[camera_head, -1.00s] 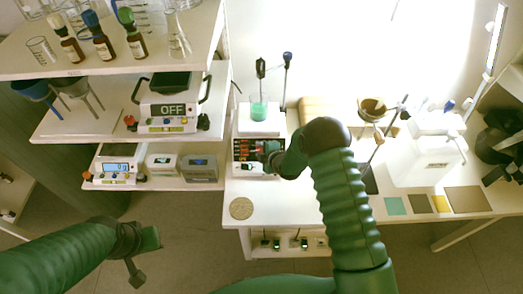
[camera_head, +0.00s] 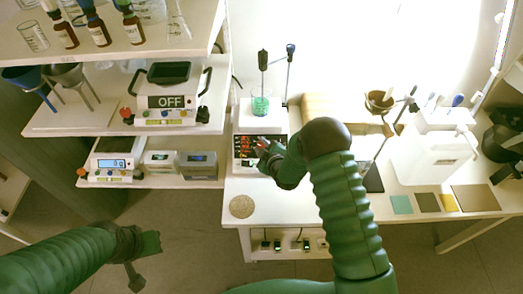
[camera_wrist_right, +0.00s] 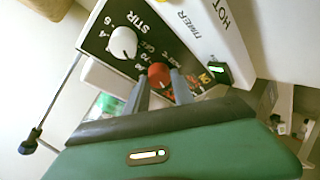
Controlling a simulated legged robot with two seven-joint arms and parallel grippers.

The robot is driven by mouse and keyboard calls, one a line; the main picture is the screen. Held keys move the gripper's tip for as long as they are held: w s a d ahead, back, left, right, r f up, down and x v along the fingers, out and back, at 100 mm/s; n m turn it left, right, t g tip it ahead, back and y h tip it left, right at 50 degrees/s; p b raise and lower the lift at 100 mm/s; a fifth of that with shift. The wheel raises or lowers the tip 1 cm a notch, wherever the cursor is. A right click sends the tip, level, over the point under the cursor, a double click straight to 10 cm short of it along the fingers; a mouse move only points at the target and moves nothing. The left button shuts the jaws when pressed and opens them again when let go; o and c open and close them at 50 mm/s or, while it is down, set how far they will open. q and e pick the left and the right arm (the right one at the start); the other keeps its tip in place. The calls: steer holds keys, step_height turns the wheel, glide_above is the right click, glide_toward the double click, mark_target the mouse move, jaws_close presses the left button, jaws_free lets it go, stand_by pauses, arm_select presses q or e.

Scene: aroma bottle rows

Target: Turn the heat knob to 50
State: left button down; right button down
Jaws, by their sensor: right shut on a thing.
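The hot plate stirrer (camera_head: 243,153) stands on the white bench, its dark front panel facing me. In the right wrist view the panel (camera_wrist_right: 98,40) carries a white knob (camera_wrist_right: 123,42) beside the word STIR and a red knob (camera_wrist_right: 158,74) with red markings near it. My right gripper (camera_wrist_right: 164,84) is shut on the red knob, a finger on each side; the knob's pointer and setting cannot be read. In the head view the right gripper (camera_head: 260,146) partly covers the panel. My left gripper (camera_head: 146,259) is open and empty, low at the left, away from the bench.
A beaker with green liquid (camera_head: 261,106) stands on the hot plate beside a stand rod (camera_head: 288,75). Shelves at the left hold bottles and a device reading OFF (camera_head: 170,101). A round cork mat (camera_head: 242,206) lies at the bench's front, with clear bench to its right.

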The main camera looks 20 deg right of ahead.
steer(key=m+b, duration=0.1)
steer(key=m, duration=0.1)
steer(key=m+h+b, duration=0.1)
steer(key=m, duration=0.1)
steer(key=f+m+t+h+b, duration=0.1)
steer(key=m, duration=0.1)
steer(key=shift+s+b, duration=0.15)
steer(key=shift+b, duration=0.15)
steer(key=m+h+b, duration=0.1)
steer(key=m, duration=0.2)
steer(key=m+h+b, duration=0.1)
steer(key=m, duration=0.2)
steer(key=shift+a+m, duration=0.2)
steer(key=shift+m, duration=0.1)
steer(key=m+h, duration=0.1)
steer(key=m, duration=0.1)
steer(key=m+b, duration=0.1)
steer(key=m, duration=0.1)
steer(key=shift+r+g+h, duration=0.1)
steer(key=shift+g+h, duration=0.2)
steer(key=shift+h, duration=0.1)
steer(key=shift+a+m+g+h, duration=0.1)
steer(key=shift+m+g+h, duration=0.4)
steer(key=shift+m, duration=1.5)
steer(key=c, duration=1.3)
jaws_free()
steer(key=shift+o, duration=1.1)
steer(key=shift+r, duration=0.15)
